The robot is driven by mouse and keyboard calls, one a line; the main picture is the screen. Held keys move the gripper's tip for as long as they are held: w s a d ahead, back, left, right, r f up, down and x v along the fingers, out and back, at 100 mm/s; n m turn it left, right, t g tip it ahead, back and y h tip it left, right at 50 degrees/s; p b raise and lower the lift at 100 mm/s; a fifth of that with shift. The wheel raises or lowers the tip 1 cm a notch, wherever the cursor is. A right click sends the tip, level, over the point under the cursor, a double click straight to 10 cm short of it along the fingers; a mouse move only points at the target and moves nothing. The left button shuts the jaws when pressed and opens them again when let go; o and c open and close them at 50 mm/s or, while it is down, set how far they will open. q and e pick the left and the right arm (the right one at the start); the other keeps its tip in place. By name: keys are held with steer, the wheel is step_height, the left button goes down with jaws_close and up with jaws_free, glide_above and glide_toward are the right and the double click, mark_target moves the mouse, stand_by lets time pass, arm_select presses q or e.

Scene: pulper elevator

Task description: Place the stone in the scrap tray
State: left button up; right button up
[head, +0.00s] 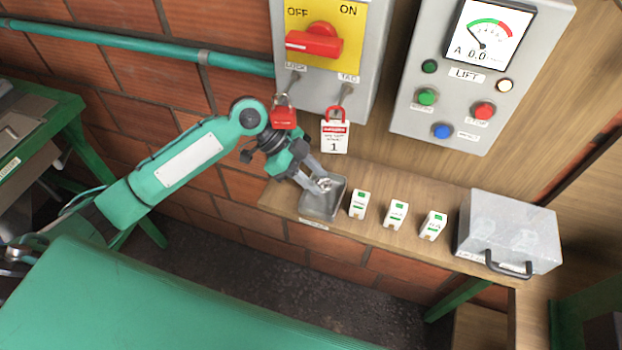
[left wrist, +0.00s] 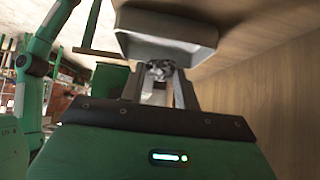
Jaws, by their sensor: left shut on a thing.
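The stone (head: 324,184) is a small grey lump between the fingertips of my left gripper (head: 318,183). The scrap tray (head: 318,211) is a shallow grey metal tray on the wooden shelf. In the head view the stone overlaps the tray's opening; I cannot tell whether it touches the tray floor. In the left wrist view the stone (left wrist: 160,70) sits between the two fingers (left wrist: 158,82), close to the tray (left wrist: 165,48). My left gripper is shut on the stone. My right gripper is not in view.
Several small white-and-green blocks (head: 396,214) stand on the shelf (head: 375,236) right of the tray. Above are the switch box (head: 365,60), a red padlock (head: 284,116), a hanging tag (head: 335,138) and the lift panel (head: 415,110).

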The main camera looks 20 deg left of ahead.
arm_select(q)
steer(key=shift+d+f+p, duration=0.2)
steer(key=shift+f+p, duration=0.1)
steer(key=shift+f, duration=0.05)
step_height(320, 180, down, 2)
steer(key=shift+f+p, duration=0.15)
steer(key=shift+p, duration=0.45)
steer(key=shift+a+f, duration=0.1)
steer(key=shift+f, duration=0.3)
steer(key=o, duration=1)
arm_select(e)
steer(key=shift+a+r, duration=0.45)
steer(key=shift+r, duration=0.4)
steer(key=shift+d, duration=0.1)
